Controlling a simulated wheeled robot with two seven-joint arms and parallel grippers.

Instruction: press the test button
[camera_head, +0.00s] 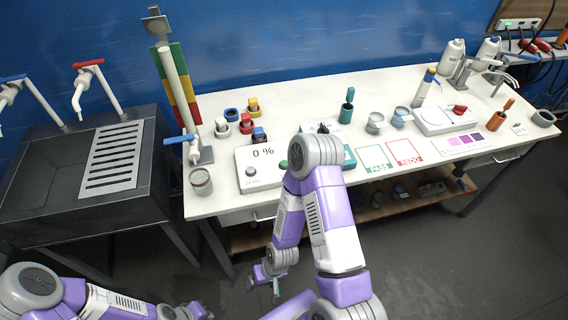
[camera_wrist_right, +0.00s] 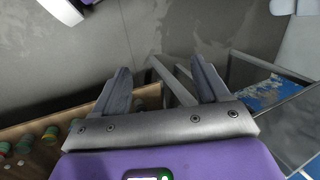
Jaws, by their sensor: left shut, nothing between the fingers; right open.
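A white box (camera_head: 262,180) with a "0 %" display stands near the front edge of the white table. A round grey-green button (camera_head: 250,171) sits on its lower left, with small lettering below that is too small to read. A green round part (camera_head: 283,164) shows at its right side, partly behind my right arm. My right gripper (camera_head: 276,284) hangs below and in front of the table, open and empty; its spread fingers show in the right wrist view (camera_wrist_right: 163,85). My left gripper (camera_head: 202,311) is shut and empty at the bottom edge, low and far from the box.
A dark sink (camera_head: 60,170) stands left of the table (camera_head: 225,205). A glass jar (camera_head: 200,181) and a tall column (camera_head: 178,90) stand left of the box. PASS (camera_head: 375,160) and REDO (camera_head: 405,153) cards lie to the right. A shelf (camera_head: 300,235) is under the table.

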